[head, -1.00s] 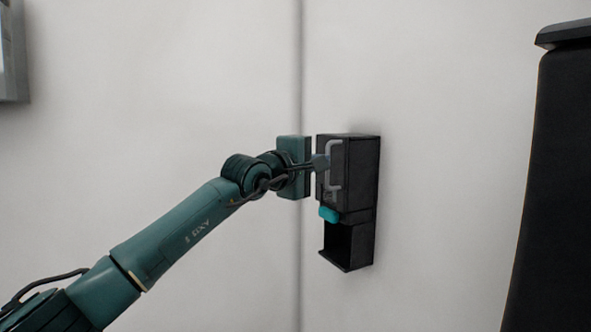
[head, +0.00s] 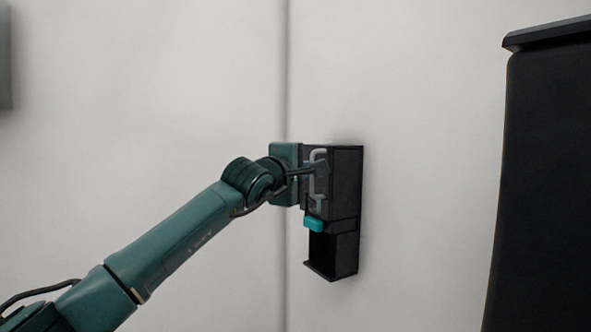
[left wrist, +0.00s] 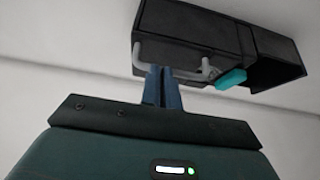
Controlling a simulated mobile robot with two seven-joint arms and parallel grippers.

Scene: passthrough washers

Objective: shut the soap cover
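A black soap dispenser (head: 345,190) hangs on the pale wall. Its upper box has a front cover (head: 309,192) with a grey handle (head: 318,190); the handle also shows in the left wrist view (left wrist: 183,68). The cover looks flush with the box, but I cannot tell whether it is fully shut. My left gripper (head: 321,168) is at the handle from the left. In the left wrist view its two fingers (left wrist: 162,72) are close together, tips against or just in front of the handle's bar, not visibly around it. My right gripper is not in view.
A teal piece (head: 314,223) sticks out under the cover, above an open black lower bay (head: 322,250). A large black panel (head: 545,180) stands at the right. The wall between is clear. A grey edge (head: 4,55) shows at far left.

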